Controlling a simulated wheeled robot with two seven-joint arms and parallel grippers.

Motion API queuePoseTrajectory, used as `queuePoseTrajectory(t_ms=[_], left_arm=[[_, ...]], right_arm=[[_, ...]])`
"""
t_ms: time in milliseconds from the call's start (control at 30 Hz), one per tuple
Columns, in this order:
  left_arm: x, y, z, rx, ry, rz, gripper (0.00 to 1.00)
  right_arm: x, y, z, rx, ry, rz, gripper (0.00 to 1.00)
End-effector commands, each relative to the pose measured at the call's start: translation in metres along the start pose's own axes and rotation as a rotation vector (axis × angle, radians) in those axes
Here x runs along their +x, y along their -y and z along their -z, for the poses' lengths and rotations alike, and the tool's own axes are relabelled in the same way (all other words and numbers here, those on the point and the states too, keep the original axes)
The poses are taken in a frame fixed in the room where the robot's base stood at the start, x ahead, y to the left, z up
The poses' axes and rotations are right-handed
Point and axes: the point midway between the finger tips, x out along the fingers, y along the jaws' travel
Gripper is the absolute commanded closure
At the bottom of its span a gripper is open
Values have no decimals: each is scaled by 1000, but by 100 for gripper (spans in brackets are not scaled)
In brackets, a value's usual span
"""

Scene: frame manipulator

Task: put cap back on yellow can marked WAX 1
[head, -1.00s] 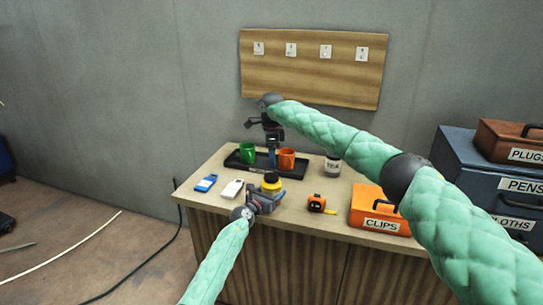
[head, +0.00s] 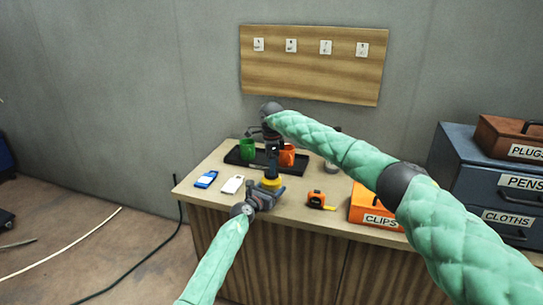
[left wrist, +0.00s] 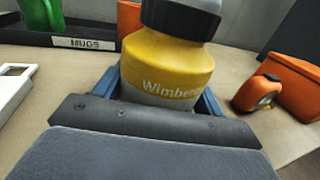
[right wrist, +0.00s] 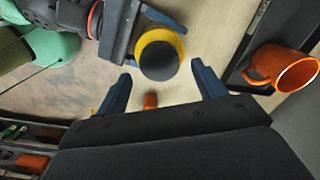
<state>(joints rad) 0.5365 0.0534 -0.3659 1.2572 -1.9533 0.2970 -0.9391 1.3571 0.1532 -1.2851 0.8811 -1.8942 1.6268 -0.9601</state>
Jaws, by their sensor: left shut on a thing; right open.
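The yellow can (head: 271,183) stands upright on the worktop, with a grey lower part and partial lettering "Wimber" on it in the left wrist view (left wrist: 170,65). No "WAX 1" marking shows. A dark cap (left wrist: 180,18) sits on top of the can; it shows as a dark disc in the right wrist view (right wrist: 158,60). My left gripper (head: 266,195) is shut on the can's body, one blue finger on each side. My right gripper (right wrist: 163,82) is open, its fingers spread close to the cap from above. In the head view it hides the cap.
Behind is a black tray (head: 235,160) with a green mug (head: 248,149) and orange mug (head: 288,156). A blue phone-like item (head: 206,180) and white item (head: 231,185) lie left. A tape measure (head: 316,199) and orange CLIPS box (head: 372,212) stand right.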

Motion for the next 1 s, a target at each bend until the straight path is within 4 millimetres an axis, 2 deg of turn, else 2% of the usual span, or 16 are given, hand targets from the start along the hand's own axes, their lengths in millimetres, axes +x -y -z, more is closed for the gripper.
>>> queuePoseTrajectory(t_ms=[100, 200, 533, 567, 800, 1000], left_arm=[[0, 0, 0, 0, -1, 0, 94], [0, 0, 0, 0, -1, 0, 94], [0, 0, 0, 0, -1, 0, 94], [0, 0, 0, 0, -1, 0, 94], [0, 0, 0, 0, 0, 0, 94], [0, 0, 0, 0, 0, 0, 94]], right_arm=[[17, -1, -1, 0, 0, -2, 31], [26, 0, -1, 0, -1, 0, 31], [30, 0, 0, 0, 0, 1, 31], [30, 0, 0, 0, 0, 1, 32], [30, 0, 0, 0, -1, 1, 78], [30, 0, 0, 0, -1, 2, 79]])
